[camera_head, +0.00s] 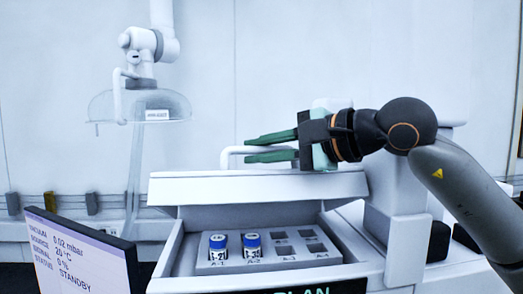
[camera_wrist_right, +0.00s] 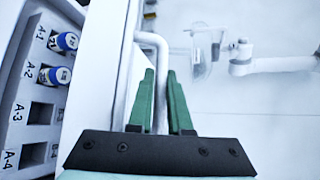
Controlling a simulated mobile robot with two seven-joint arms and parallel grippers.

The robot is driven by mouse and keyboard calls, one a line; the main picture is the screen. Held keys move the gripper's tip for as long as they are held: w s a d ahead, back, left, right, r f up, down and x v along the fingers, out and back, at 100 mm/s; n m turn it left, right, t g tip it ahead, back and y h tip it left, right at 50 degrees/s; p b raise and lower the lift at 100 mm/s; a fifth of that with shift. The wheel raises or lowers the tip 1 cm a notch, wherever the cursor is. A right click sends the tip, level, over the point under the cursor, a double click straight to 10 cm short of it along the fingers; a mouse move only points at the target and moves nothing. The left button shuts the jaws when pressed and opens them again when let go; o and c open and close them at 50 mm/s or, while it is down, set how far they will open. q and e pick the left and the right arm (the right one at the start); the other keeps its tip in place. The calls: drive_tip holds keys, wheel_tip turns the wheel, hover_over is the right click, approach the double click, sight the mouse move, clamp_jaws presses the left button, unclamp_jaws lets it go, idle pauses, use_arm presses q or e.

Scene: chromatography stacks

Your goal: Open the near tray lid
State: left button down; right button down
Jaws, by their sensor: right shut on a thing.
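The near tray lid (camera_head: 260,187) is a white panel standing raised at the back of the open tray (camera_head: 165,262). Its white bar handle (camera_head: 226,154) sticks up from it and also shows in the right wrist view (camera_wrist_right: 150,42). My right gripper (camera_head: 249,150) reaches in from the right above the lid. Its green fingers are shut on the handle, one on each side of the bar, as the right wrist view (camera_wrist_right: 161,72) also shows. Part of the handle is hidden behind the fingers. My left gripper is not in view.
Inside the tray, a grey rack (camera_head: 270,263) holds two blue-capped vials (camera_head: 218,246) (camera_head: 252,244) in A-1 and A-2; other slots are empty. A status screen (camera_head: 78,258) stands front left. A clear dome on a white arm (camera_head: 150,104) hangs back left.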

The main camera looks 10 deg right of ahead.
drive_tip(key=shift+w+r+m+g+p, duration=0.4)
drive_tip(key=shift+w+r+p, duration=0.35)
drive_tip(key=shift+p, duration=0.3)
